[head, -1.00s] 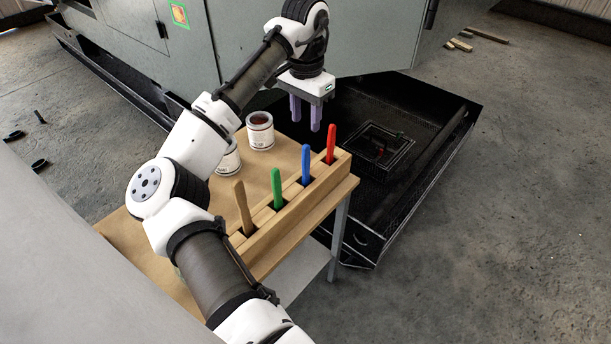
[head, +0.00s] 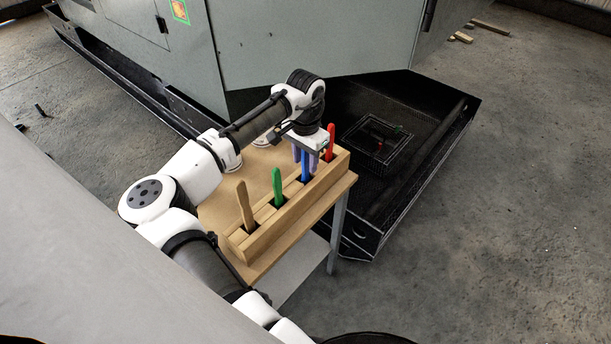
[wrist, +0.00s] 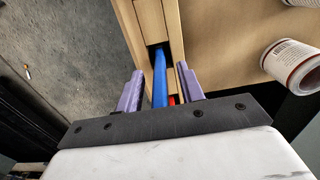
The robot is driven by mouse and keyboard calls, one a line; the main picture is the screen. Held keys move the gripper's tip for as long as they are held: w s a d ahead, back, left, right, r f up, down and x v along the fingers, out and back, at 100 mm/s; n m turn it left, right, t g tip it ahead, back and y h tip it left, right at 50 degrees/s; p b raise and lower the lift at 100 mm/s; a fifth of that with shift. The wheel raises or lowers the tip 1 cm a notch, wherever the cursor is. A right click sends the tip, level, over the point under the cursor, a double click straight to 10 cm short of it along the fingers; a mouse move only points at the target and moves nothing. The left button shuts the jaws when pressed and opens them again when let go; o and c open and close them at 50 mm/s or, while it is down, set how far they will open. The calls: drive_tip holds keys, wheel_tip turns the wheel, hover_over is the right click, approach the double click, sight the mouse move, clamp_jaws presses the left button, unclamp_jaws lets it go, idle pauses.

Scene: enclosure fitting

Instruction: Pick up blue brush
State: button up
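The blue brush (head: 306,167) stands upright in a slot of the wooden holder (head: 290,211), between the green brush (head: 277,188) and the red brush (head: 330,143). My gripper (head: 306,160) is low over the holder at the blue brush. In the wrist view the blue handle (wrist: 160,80) lies between the two purple fingers of my gripper (wrist: 160,88), with gaps on both sides. The fingers are open and do not appear to touch it. The red brush (wrist: 173,100) shows just behind it, also between the fingers in that view.
A tan brush (head: 244,206) stands at the near end of the holder. The holder sits along the edge of a small table (head: 230,205). Cans stand behind, one clear in the wrist view (wrist: 290,65). A large grey enclosure (head: 310,45) rises behind the table.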

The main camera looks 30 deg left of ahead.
drive_tip(key=shift+f, duration=0.25)
clamp_jaws()
drive_tip(key=shift+r, duration=0.1)
